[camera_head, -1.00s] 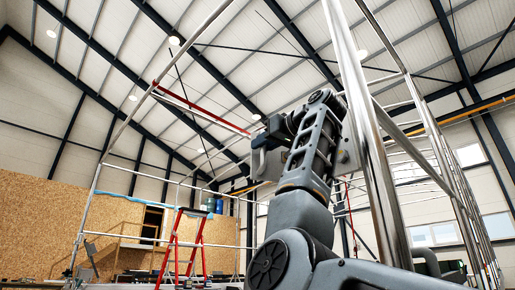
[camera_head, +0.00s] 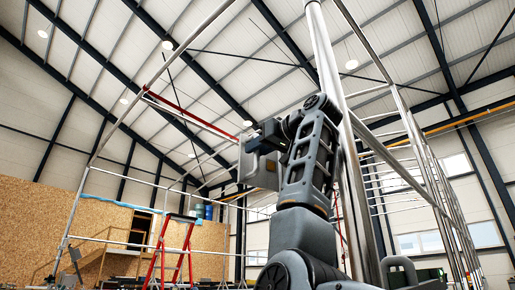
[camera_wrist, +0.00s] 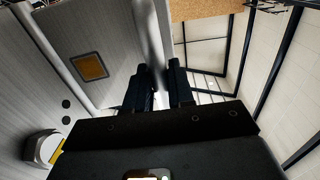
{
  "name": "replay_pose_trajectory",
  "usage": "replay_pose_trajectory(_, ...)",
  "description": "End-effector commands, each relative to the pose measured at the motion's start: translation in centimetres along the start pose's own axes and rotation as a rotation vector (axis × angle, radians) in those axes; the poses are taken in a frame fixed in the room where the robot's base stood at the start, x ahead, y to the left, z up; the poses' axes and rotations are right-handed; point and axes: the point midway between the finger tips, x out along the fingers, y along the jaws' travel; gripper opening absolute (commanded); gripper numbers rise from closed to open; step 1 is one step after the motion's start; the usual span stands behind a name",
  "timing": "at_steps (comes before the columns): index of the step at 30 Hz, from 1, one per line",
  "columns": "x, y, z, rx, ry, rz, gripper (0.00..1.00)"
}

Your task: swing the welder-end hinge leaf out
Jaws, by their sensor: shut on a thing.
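The hinge leaf looks like a grey flat panel (camera_head: 258,170) with rounded corners, high up at my arm's end in the head view. In the wrist view a grey face (camera_wrist: 60,85) with an orange-yellow square fills the left side and seems to be the same panel. My gripper (camera_wrist: 160,80) is shut on its upright edge, which runs between the two dark fingers. In the head view my gripper (camera_head: 262,137) shows dark at the panel's upper part, and the arm hides the panel's right side. The exact finger contact is hard to see.
A thick shiny pole (camera_head: 328,75) rises right behind my arm. Thin scaffold rails (camera_head: 425,160) stand at the right. A red stepladder (camera_head: 172,250) and a chipboard wall (camera_head: 35,215) are at the left. Open air lies left of the panel.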

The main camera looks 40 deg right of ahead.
Motion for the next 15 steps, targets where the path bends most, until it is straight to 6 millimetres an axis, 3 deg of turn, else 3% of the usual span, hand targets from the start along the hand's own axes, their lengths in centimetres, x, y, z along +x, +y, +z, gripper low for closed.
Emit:
replay_pose_trajectory(5,-0.09,0.32,-0.05,0.003,0.003,0.006,0.0)
replay_pose_trajectory(6,-0.1,0.32,-0.05,0.003,0.003,0.006,0.26)
replay_pose_trajectory(11,-0.08,0.25,-0.06,0.002,0.003,0.005,0.41)
replay_pose_trajectory(15,-0.06,0.18,-0.05,0.001,0.002,0.004,0.41)
